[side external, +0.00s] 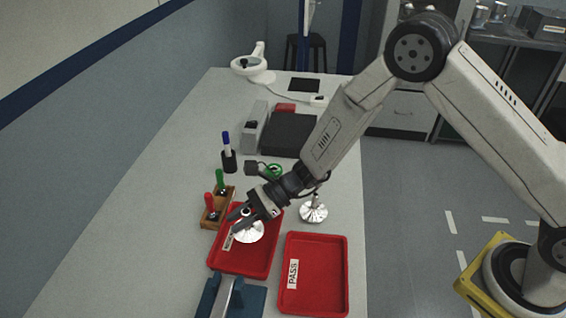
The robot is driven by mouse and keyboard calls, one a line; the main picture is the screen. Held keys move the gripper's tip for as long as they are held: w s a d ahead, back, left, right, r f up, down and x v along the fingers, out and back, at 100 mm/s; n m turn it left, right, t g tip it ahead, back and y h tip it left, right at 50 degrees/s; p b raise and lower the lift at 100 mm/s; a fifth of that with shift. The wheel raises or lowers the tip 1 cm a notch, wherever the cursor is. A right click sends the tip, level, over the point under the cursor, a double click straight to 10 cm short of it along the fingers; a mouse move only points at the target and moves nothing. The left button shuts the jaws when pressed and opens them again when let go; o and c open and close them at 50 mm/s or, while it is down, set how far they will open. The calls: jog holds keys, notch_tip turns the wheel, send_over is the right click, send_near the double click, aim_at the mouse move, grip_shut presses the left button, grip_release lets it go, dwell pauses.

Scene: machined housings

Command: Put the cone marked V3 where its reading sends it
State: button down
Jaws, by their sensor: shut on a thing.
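A silver cone (249,233) is at my gripper (243,214), over or in the left red tray (240,266). My gripper is shut on this cone near its top. I cannot tell whether the cone's base touches the tray floor. A second silver cone (314,213) stands on the table, right of my gripper and behind the right red tray (322,283). No V3 mark is legible on either cone. The right tray carries a PASS label and is empty. The left tray's label is partly hidden and unreadable. A green-rimmed round thing (273,170) sits behind my gripper, its face unreadable.
A wooden block (217,216) with red and green handled pieces stands left of the left tray. A blue-topped pen in a black holder (229,160) is behind it. A blue fixture (255,302) is at the front. A dark flat box (290,134) lies farther back.

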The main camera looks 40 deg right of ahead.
jog(key=shift+w+a+f, duration=0.1)
jog(key=shift+w+f, duration=0.15)
jog(key=shift+f, duration=1.55)
jog(key=shift+f, duration=0.15)
jog(key=shift+c, duration=2.4)
grip_release()
jog(key=v, duration=1.2)
jog(key=shift+r, duration=0.2)
